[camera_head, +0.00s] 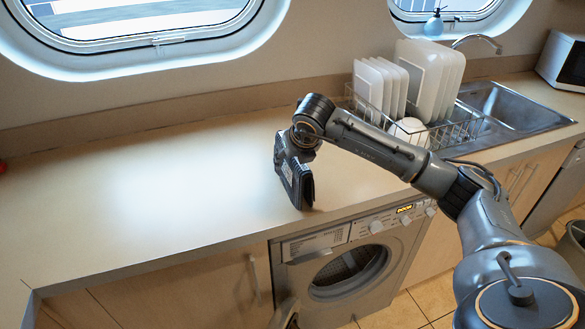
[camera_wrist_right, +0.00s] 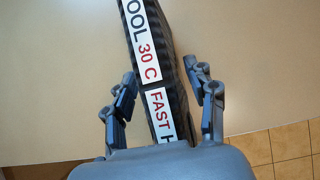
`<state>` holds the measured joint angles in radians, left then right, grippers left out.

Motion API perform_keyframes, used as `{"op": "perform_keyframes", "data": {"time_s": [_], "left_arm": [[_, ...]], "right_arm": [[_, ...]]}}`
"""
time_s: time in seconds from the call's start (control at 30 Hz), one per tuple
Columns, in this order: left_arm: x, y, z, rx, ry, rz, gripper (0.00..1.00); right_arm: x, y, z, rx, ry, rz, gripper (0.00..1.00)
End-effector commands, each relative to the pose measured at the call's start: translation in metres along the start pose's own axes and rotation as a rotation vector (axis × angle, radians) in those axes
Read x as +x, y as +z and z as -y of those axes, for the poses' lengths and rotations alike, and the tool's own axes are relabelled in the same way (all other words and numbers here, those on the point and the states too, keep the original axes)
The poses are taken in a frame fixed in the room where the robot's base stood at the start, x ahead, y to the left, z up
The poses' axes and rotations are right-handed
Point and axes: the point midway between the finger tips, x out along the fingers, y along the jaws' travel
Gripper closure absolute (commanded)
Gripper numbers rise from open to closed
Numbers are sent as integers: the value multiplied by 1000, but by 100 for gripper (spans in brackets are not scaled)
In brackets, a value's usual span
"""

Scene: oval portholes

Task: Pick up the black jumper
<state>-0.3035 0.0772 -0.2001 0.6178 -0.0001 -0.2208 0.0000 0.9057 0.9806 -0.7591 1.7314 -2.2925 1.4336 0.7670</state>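The black jumper (camera_wrist_right: 178,92) shows in the right wrist view as a dark, ribbed, narrow block with a white label strip reading partly "OOL 30 C FAST". In the head view its dark edge (camera_head: 307,189) shows at the countertop's front, above the washing machine, mostly hidden by my right gripper. My right gripper (camera_head: 293,168) points down over it. In the right wrist view the two fingers (camera_wrist_right: 166,92) are spread, one on each side of the jumper, with narrow gaps. My left gripper is in neither view.
The countertop (camera_head: 130,190) is clear to the left. A dish rack (camera_head: 455,130) with white plates and a sink (camera_head: 510,105) are at the right. A washing machine (camera_head: 350,265) stands below the counter's front edge.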

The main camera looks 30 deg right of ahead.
Motion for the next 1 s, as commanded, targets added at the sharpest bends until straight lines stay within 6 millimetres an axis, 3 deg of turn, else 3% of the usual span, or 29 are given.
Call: {"op": "perform_keyframes", "data": {"time_s": [0.03, 0.23, 0.57, 0.73, 0.83, 1.0], "left_arm": [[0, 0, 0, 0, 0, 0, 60], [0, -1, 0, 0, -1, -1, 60], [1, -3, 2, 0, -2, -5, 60], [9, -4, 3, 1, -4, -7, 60], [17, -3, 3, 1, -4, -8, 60], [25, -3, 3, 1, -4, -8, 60]], "right_arm": [[0, 0, 0, 0, 0, 0, 61], [0, 0, 0, 0, 0, 0, 100], [-3, 2, 0, 1, 1, 4, 100], [-13, 9, 0, 1, 3, 6, 100], [-29, 19, -1, 1, 4, 10, 100], [-81, 11, -7, -2, 3, 12, 100]]}}
